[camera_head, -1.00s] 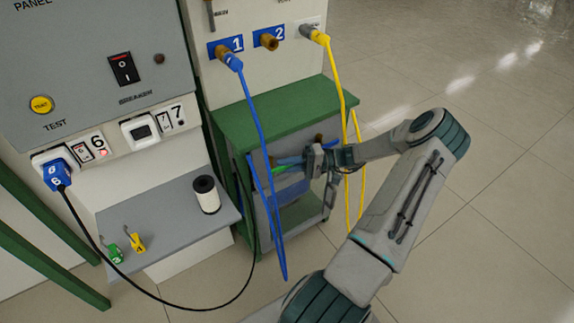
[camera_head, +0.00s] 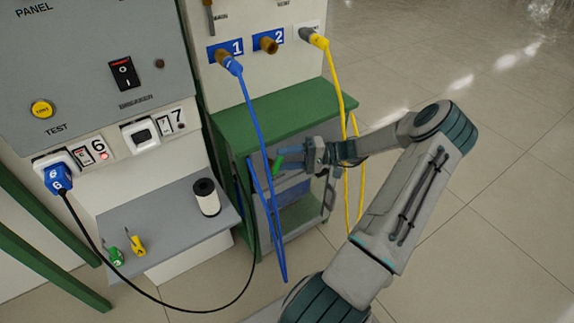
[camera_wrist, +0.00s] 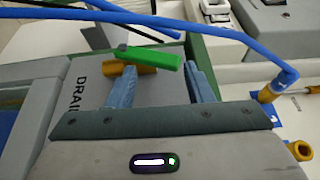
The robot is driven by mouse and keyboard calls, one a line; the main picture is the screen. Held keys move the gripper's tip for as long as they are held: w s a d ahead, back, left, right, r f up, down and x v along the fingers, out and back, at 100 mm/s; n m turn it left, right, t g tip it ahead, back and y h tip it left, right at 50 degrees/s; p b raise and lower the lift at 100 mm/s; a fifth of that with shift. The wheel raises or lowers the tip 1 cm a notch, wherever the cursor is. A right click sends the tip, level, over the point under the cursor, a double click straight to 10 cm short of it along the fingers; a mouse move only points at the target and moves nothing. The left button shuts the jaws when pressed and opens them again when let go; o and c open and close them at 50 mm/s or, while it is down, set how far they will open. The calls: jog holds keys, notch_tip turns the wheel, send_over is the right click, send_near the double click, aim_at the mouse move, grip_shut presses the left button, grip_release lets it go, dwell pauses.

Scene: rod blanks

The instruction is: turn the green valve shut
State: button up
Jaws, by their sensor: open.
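The green valve handle (camera_wrist: 150,57) is a bar on a brass valve body (camera_wrist: 115,68), beside the word DRAIN on a grey face. In the wrist view the bar lies nearly crosswise, dipping to the right. My gripper (camera_wrist: 160,75) is open with its two blue fingers apart. The left fingertip overlaps the brass body and the right fingertip is close to the bar's right end; I cannot tell whether they touch. In the head view the handle (camera_head: 279,163) slants steeply next to my gripper (camera_head: 290,156), partly hidden by it.
A blue hose (camera_head: 256,125) hangs from port 1 close to the gripper, and a yellow hose (camera_head: 340,90) hangs behind the arm. The green-topped cabinet (camera_head: 290,108) stands just above the gripper. Open floor lies right.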

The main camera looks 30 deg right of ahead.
jog(key=s+d+r+p, duration=0.1)
jog(key=s+d+r, duration=0.6)
jog(key=s, duration=0.2)
jog(key=shift+a, duration=0.1)
jog(key=n+g+h+b, duration=0.2)
jog(key=n+h+b, duration=0.2)
jog(key=h+b, duration=0.8)
send_near(276, 163)
jog(key=w+a+f+h, duration=0.1)
jog(key=f, duration=0.2)
jog(key=w+a+f+h, duration=0.1)
jog(key=w+a+f, duration=0.1)
jog(key=f, duration=0.1)
jog(key=w+a+f, duration=0.1)
jog(key=f, duration=0.2)
jog(key=shift+w+a+f+h+b, duration=0.2)
jog(key=shift+w+f+h+b, duration=0.1)
jog(key=shift+f+h+b, duration=0.1)
